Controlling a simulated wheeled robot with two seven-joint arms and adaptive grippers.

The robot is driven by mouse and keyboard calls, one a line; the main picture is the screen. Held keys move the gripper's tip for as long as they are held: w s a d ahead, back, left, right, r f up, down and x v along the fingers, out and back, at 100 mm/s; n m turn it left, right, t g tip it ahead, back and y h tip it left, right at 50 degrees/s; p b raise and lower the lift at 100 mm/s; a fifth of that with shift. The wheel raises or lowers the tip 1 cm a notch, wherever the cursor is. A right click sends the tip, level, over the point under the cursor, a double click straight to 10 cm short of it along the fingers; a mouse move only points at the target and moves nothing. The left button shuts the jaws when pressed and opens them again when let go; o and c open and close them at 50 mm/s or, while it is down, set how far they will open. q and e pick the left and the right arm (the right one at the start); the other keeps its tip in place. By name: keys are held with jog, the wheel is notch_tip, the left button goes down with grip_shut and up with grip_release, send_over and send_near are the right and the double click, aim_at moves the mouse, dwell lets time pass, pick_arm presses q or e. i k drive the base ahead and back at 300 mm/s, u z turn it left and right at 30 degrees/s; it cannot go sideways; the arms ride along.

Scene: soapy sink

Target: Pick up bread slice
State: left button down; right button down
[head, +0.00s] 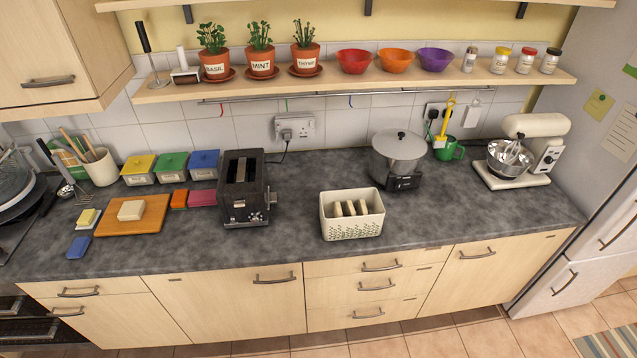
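Several upright slices, apparently bread (350,208), stand side by side in a cream basket (354,229) with a leafy pattern. The basket is on the dark grey counter, near its front edge and right of the middle. The lower parts of the slices are hidden by the basket wall. Neither of my grippers shows in the head view.
A black toaster (240,206) stands left of the basket. A steel pot (398,158) is behind it to the right, and a stand mixer (538,125) is farther right. A wooden board (155,222) with a pale block lies at left. The counter beside the basket is clear.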

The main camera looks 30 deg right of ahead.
aim_at(349, 210)
jog(key=z, duration=1.4)
jog(key=k, duration=0.9)
jog(key=u, duration=1.5)
jog(key=i, duration=1.85)
jog(key=z, duration=0.9)
jog(key=i, duration=0.65)
jog(key=z, duration=0.55)
